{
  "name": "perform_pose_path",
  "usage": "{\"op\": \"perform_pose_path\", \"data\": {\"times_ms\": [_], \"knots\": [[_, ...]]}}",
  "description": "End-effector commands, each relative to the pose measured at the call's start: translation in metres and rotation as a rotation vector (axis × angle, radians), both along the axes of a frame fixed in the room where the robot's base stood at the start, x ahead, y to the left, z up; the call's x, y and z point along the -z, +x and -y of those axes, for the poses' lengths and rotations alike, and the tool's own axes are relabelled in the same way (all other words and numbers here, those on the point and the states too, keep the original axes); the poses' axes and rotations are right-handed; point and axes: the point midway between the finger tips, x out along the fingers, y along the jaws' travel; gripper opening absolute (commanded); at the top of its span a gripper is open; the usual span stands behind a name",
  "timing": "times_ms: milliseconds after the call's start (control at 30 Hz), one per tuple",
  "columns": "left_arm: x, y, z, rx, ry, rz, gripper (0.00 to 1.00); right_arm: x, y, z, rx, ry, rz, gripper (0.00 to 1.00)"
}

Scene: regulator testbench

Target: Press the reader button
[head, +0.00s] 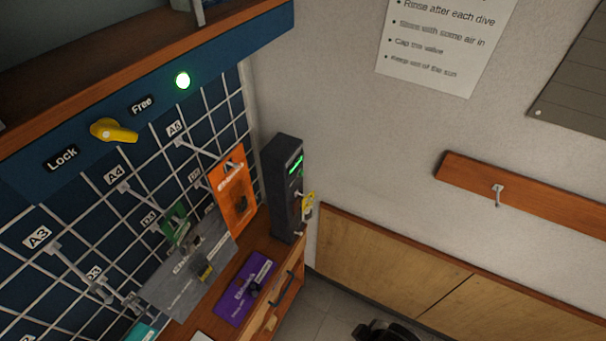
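The reader appears to be the upright dark grey box (283,190) at the corner, beside the wall. A small green lit display (295,165) shows on its right-hand face. Small light fittings show below the display, but I cannot tell which one is the button. A yellow tag (308,202) hangs at that face and hides part of it. Neither of my grippers can be made out, and nothing is seen touching the reader.
A pegboard grid with hooks holds an orange card (233,194) and a grey card (190,270). A purple card (246,288) lies at the wooden counter. A dark object (386,332) shows at the bottom edge.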

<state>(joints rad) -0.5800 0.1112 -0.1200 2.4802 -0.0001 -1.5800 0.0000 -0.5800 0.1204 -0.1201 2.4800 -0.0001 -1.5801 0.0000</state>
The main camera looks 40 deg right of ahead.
Motion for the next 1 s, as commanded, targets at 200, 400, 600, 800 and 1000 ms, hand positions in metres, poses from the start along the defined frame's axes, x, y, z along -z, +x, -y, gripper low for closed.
{"op": "perform_pose_path", "data": {"times_ms": [200,400,600,800,1000], "knots": [[0.0000,0.0000,-0.0006,0.002,0.002,0.000,0.43,0.0000,0.0001,0.0000,0.000,0.000,0.000,0.21],[0.0002,-0.0001,-0.0025,0.006,0.008,0.000,0.43,0.0000,0.0001,0.0000,0.000,0.000,0.000,0.02],[0.0003,-0.0002,-0.0041,0.009,0.015,0.000,0.43,0.0000,0.0001,0.0000,0.000,0.000,0.000,0.00],[0.0003,-0.0002,-0.0041,0.009,0.014,0.000,0.43,0.0000,0.0001,-0.0001,0.000,0.000,0.000,0.00],[0.0002,-0.0002,-0.0030,0.006,0.010,-0.001,0.43,0.0000,0.0001,-0.0001,0.000,0.000,0.000,0.00]]}}
